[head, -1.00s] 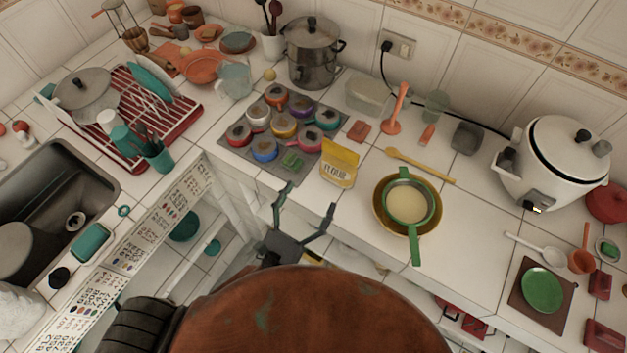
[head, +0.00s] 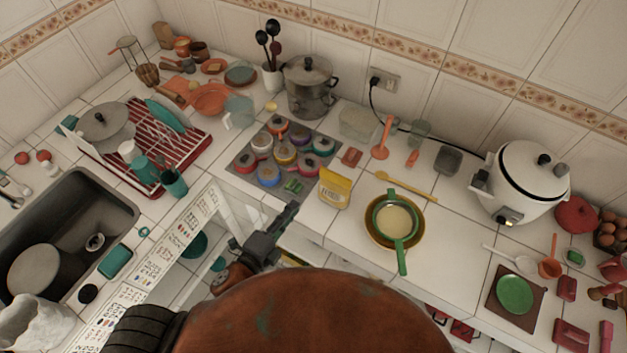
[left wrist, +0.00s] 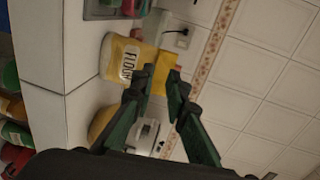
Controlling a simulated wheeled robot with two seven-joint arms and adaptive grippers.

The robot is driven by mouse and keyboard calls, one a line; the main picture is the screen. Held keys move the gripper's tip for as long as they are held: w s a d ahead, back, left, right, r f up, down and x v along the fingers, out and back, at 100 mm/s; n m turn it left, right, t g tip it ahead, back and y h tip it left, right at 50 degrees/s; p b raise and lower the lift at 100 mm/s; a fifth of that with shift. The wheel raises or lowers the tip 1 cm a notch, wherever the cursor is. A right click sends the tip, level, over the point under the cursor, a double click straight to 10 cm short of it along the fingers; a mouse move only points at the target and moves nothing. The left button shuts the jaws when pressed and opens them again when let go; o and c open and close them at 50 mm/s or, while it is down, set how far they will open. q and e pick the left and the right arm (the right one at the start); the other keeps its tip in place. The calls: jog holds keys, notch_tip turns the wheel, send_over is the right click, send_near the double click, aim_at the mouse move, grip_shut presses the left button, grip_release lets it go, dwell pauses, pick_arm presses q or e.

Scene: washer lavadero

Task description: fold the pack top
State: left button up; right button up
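The yellow flour pack (head: 334,190) stands on the white counter near its front edge, just right of the hob. In the left wrist view the pack (left wrist: 124,60) appears turned sideways, with its plain yellow top flap (left wrist: 162,72) sticking out on the right. My left gripper (head: 292,208) is in front of the counter, left of the pack and apart from it in the head view. In the left wrist view the gripper (left wrist: 159,76) has its two dark fingers spread, with the flap seen beyond and between the tips. Nothing is held. My right gripper is out of view.
The hob with several colourful round pieces (head: 285,150) lies left of the pack. A strainer (head: 395,221) over a yellow bowl sits to its right. A yellow wooden spoon (head: 405,186) and red block (head: 351,157) lie behind.

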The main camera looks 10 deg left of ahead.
aim_at(335, 178)
pick_arm(q)
jog(key=x, duration=1.3)
jog(key=shift+r+p, duration=0.1)
jog(key=shift+p, duration=0.25)
grip_shut()
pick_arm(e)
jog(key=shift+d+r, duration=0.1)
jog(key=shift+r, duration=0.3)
